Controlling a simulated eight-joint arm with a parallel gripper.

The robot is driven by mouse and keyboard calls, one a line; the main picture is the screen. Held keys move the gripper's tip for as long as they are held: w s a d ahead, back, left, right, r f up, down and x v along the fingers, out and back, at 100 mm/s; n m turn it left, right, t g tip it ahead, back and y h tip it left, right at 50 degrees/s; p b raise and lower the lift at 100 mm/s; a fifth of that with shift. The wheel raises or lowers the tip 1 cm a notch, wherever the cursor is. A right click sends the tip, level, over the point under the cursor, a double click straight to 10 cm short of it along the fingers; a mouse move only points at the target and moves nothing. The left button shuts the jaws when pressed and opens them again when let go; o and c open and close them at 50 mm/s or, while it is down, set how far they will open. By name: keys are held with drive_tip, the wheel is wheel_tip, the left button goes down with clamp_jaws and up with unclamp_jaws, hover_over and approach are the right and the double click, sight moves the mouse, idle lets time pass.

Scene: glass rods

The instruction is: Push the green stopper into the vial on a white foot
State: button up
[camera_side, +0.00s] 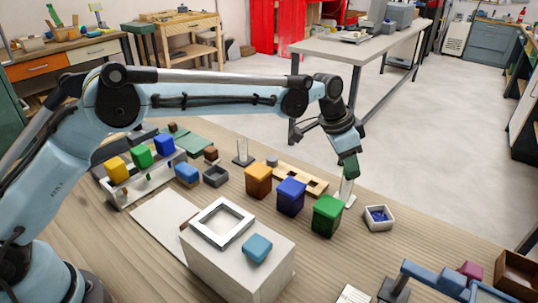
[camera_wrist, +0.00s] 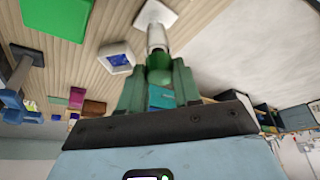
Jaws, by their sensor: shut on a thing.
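My gripper (camera_side: 349,168) points down at the right of the bench, its green fingers shut on the green stopper (camera_wrist: 159,75). In the wrist view, the fingers (camera_wrist: 158,88) stand on both sides of the stopper. The clear vial (camera_side: 346,187) is directly below the fingers, upright on its white foot (camera_side: 342,201). The vial (camera_wrist: 156,38) and its foot (camera_wrist: 165,12) also show in the wrist view, in line with the stopper. The stopper is at the vial's mouth; I cannot tell how deep it sits. The fingers hide it in the side view.
A green block (camera_side: 327,215) stands just left of the vial, with blue (camera_side: 291,197) and orange (camera_side: 258,181) blocks beyond. A white tray (camera_side: 380,225) with blue contents lies to its right. Another clear vial (camera_side: 242,148) stands farther back. A blue clamp (camera_side: 440,280) is at front right.

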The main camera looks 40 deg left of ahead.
drive_tip(key=shift+f, duration=0.6)
drive_tip(key=o, duration=0.7)
drive_tip(key=shift+v, duration=5.5)
